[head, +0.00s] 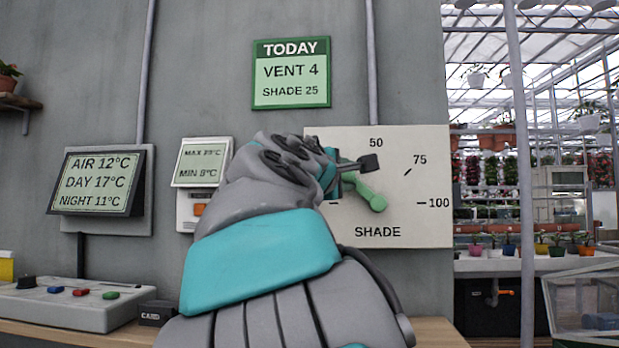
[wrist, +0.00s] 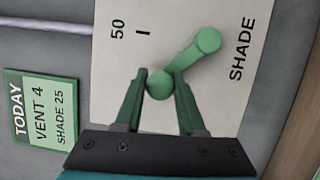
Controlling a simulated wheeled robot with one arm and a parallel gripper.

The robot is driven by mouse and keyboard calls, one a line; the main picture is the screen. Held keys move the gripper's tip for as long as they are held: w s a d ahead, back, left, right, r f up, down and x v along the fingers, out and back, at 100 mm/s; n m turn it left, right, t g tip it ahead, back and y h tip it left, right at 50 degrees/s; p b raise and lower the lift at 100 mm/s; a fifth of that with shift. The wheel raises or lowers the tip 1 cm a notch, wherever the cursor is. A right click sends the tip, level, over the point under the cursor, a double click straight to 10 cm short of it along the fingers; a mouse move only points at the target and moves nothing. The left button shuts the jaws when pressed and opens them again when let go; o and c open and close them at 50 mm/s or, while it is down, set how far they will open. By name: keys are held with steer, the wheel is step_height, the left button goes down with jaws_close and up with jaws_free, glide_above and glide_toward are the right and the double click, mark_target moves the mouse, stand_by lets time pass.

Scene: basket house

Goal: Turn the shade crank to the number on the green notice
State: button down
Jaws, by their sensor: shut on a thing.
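The green notice (head: 291,74) on the wall reads TODAY, VENT 4, SHADE 25; it also shows in the wrist view (wrist: 41,112). In the wrist view my gripper (wrist: 160,80) is shut on the crank's knob (wrist: 159,89), one finger on each side. The 25 mark is not visible in either view.
An AIR/DAY/NIGHT display (head: 97,183) and a MAX/MIN sign (head: 204,162) hang to the left. A control box with coloured buttons (head: 75,303) and a CARD box (head: 158,312) stand on the counter below.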

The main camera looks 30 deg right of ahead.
steer(key=shift+s+d+r+m, duration=0.15)
steer(key=shift+d+m, duration=0.05)
steer(key=shift+m, duration=0.2)
steer(key=c, duration=0.5)
jaws_free()
